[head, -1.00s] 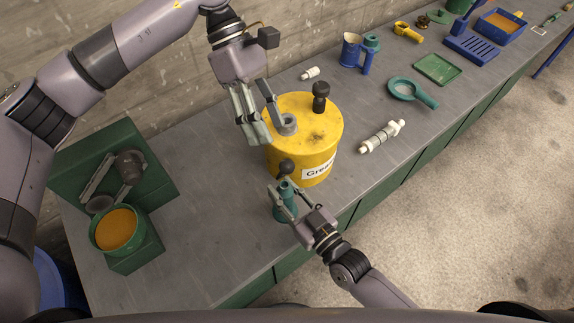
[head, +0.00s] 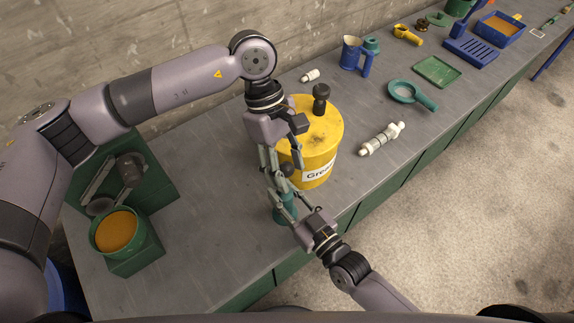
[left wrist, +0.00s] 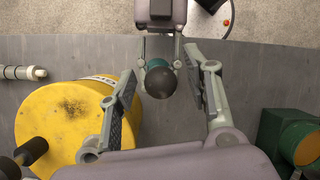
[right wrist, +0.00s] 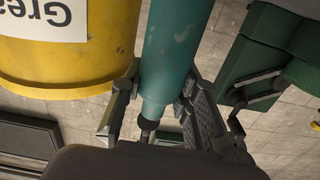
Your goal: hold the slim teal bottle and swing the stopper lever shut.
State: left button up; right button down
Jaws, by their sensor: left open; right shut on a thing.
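The slim teal bottle (head: 284,208) stands upright beside the yellow can. My right gripper (head: 294,198) is shut on it; its fingers show on both sides of the bottle (right wrist: 172,55) in the right wrist view. A dark ball (head: 287,170) sits at the bottle's top, and the rest of the stopper lever is hard to make out. My left gripper (head: 278,180) is open, close above the bottle. In the left wrist view the dark ball (left wrist: 160,82) shows between its spread fingers, apparently touching neither, with some teal (left wrist: 157,63) behind it.
The yellow grease can (head: 318,150) with a dark knob stands right behind the bottle, close to my left gripper. A white fitting (head: 381,138) lies to its right. Green boxes with an orange-filled pot (head: 117,231) stand at the left. The bench is bare between them.

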pick_arm(q)
jog(key=shift+f, duration=0.1)
jog(key=shift+c, duration=0.3)
grip_shut()
dwell(0.6)
